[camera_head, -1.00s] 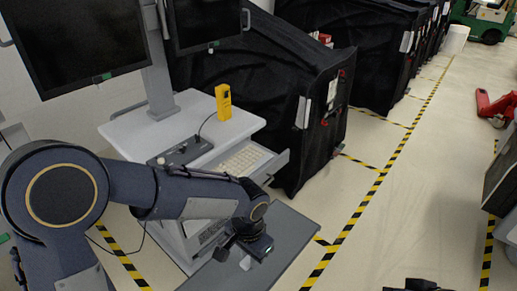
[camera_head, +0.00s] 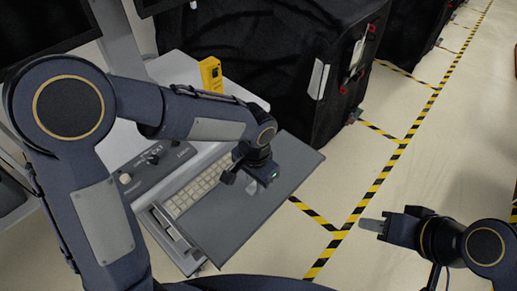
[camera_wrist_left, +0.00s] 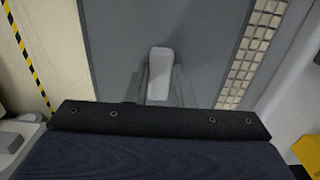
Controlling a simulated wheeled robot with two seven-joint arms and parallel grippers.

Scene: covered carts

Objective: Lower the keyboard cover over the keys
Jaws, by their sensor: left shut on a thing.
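The keyboard cover (camera_head: 285,168) is a flat dark grey panel at the front side of the cart, beside the keys and partly in front of them in the head view. The pale keys (camera_head: 190,193) show in a strip left of the cover; the wrist view also shows them (camera_wrist_left: 248,60) along the cover's right edge. My left gripper (camera_head: 255,180) is shut on the cover at its small pale handle (camera_wrist_left: 160,72). Whether the cover touches the keys cannot be told. My right gripper (camera_head: 371,225) is away to the right over the floor; its finger gap is hidden.
The keys sit in a pulled-out drawer (camera_head: 166,228) of the grey cart. A control box (camera_head: 155,165) and a yellow device (camera_head: 211,74) stand on the cart top. Black covered carts (camera_head: 300,60) stand behind. The floor at right is free, with striped tape.

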